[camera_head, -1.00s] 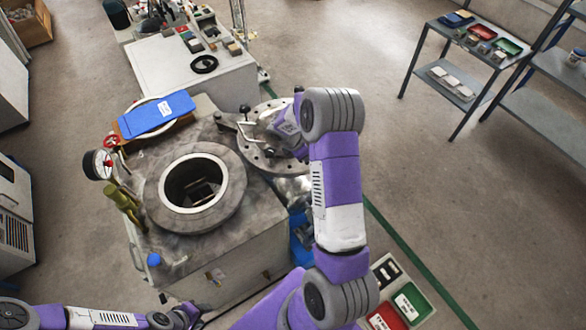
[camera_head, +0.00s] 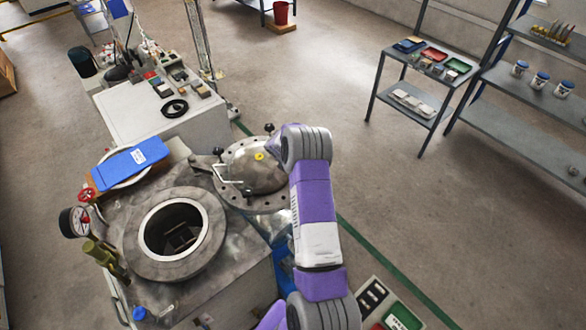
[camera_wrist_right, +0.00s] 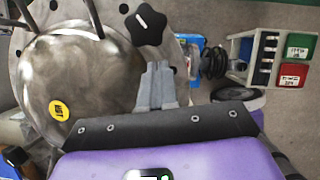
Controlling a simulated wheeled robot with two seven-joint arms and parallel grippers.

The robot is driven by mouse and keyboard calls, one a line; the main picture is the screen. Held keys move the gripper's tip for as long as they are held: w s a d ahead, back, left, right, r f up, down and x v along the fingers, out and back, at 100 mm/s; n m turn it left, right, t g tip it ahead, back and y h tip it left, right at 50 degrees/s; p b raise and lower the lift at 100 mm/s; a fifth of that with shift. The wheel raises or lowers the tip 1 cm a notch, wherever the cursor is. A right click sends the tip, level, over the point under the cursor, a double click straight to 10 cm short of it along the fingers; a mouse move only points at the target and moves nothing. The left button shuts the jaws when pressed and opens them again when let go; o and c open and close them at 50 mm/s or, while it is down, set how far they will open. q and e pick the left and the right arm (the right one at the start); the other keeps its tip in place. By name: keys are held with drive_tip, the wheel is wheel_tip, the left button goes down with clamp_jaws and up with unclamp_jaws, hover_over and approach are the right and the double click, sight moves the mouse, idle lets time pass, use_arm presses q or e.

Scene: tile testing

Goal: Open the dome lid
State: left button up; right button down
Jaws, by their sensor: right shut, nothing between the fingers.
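The dome lid (camera_head: 256,168) is a round steel dome with a bolted flange, a handle and black knobs. It is swung to the right, off the round opening (camera_head: 174,232) of the steel vessel, which lies uncovered. In the right wrist view the dome (camera_wrist_right: 75,75) with its yellow sticker fills the left side, with a black star knob (camera_wrist_right: 146,24) above the fingers. My right gripper (camera_wrist_right: 157,70) is shut and empty beside the dome's flange; whether it touches is unclear. In the head view my right arm hides that gripper. My left gripper is out of view.
A blue binder (camera_head: 132,163) lies behind the opening. A pressure gauge (camera_head: 74,221) and brass valve (camera_head: 104,256) stand at the left edge. A white bench (camera_head: 155,110) is behind, and a shelf cart (camera_head: 418,85) stands far right. Open floor lies between.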

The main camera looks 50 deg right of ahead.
drive_tip(key=a+r, duration=0.8)
drive_tip(key=r, duration=0.1)
drive_tip(key=shift+b, duration=0.35)
drive_tip(key=shift+w+f, duration=0.1)
